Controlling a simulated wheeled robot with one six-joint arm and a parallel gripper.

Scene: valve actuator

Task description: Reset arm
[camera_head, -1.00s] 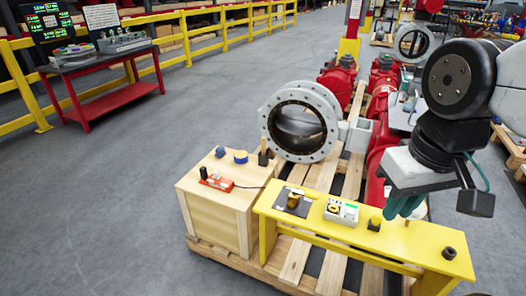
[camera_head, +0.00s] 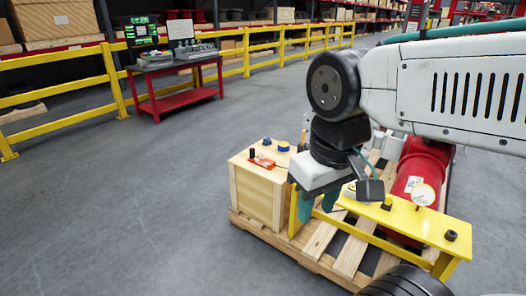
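My gripper (camera_head: 317,205) hangs from my arm (camera_head: 440,90), which reaches in from the right edge across the upper right of the view. Its two teal fingers point down with a gap between them, and nothing shows between them. It appears in front of the left end of the yellow bench (camera_head: 415,222) and the right side of the wooden box (camera_head: 255,195). I cannot tell its exact height above them.
The box carries a red device (camera_head: 262,162) and blue caps (camera_head: 283,146). The bench, with a black knob (camera_head: 451,235) and a gauge (camera_head: 423,195), stands over a wooden pallet (camera_head: 318,240). A red table (camera_head: 178,97) stands by a yellow railing (camera_head: 60,92). Floor at left is clear.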

